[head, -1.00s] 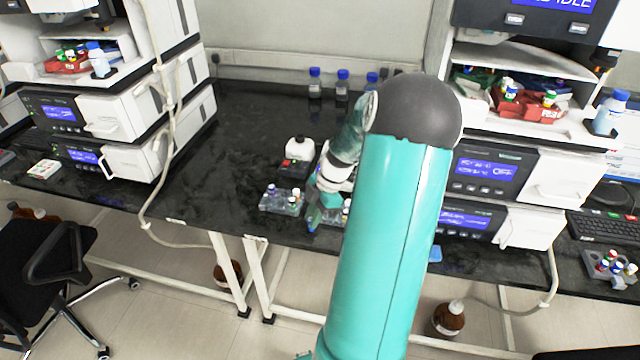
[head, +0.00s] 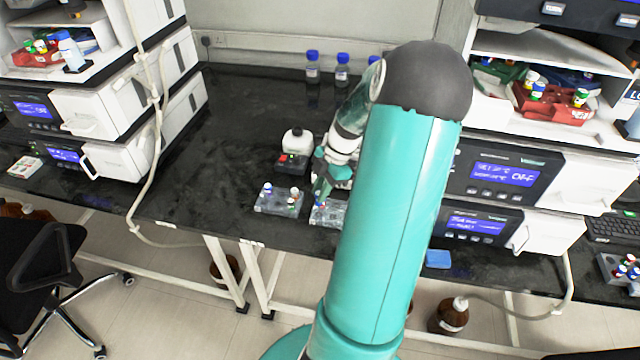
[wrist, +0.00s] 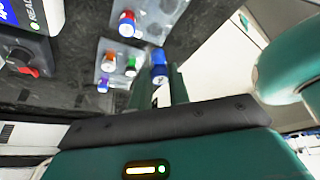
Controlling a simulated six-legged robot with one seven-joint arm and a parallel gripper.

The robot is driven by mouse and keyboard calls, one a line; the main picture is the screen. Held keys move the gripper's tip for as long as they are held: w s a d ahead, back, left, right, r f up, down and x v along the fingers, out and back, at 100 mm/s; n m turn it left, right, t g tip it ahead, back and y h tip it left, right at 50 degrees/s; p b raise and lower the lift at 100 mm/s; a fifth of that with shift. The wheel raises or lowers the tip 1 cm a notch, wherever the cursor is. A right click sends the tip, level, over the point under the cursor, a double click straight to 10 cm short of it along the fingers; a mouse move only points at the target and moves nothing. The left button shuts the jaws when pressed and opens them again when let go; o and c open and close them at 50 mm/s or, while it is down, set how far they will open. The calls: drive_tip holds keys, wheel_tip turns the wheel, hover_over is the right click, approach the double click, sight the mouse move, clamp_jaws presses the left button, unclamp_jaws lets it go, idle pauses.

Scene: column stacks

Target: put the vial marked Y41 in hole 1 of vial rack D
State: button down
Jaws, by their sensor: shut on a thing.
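My gripper (wrist: 160,82) is shut on a blue-capped vial (wrist: 159,68), held between the fingertips in the wrist view. Its marking cannot be read. In the head view my gripper (head: 321,190) hangs above the bench, close over the right-hand small grey rack (head: 332,216). A second grey rack (head: 276,203) stands to its left; it also shows in the wrist view (wrist: 108,62), with orange, green and purple caps. The right-hand rack (wrist: 165,12) holds a red-and-blue vial (wrist: 127,22). Rack letters and hole numbers are not legible, so I cannot tell which is D.
A white-topped device (head: 297,145) stands behind the racks. Several blue-capped bottles (head: 342,70) line the back wall. Tall instrument stacks (head: 120,120) rise on the left and right (head: 505,180). The dark bench (head: 225,150) is clear left of the racks.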

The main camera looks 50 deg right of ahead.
drive_tip(key=shift+w+d+f, duration=0.15)
drive_tip(key=shift+d+f, duration=0.05)
drive_tip(key=shift+f, duration=0.15)
drive_tip(key=shift+a+f, duration=0.15)
drive_tip(key=shift+s+f, duration=0.25)
drive_tip(key=shift+f, duration=0.05)
drive_tip(key=shift+w+f, duration=0.1)
drive_tip(key=shift+f, duration=1.15)
drive_tip(key=shift+f, duration=1.1)
idle(0.4)
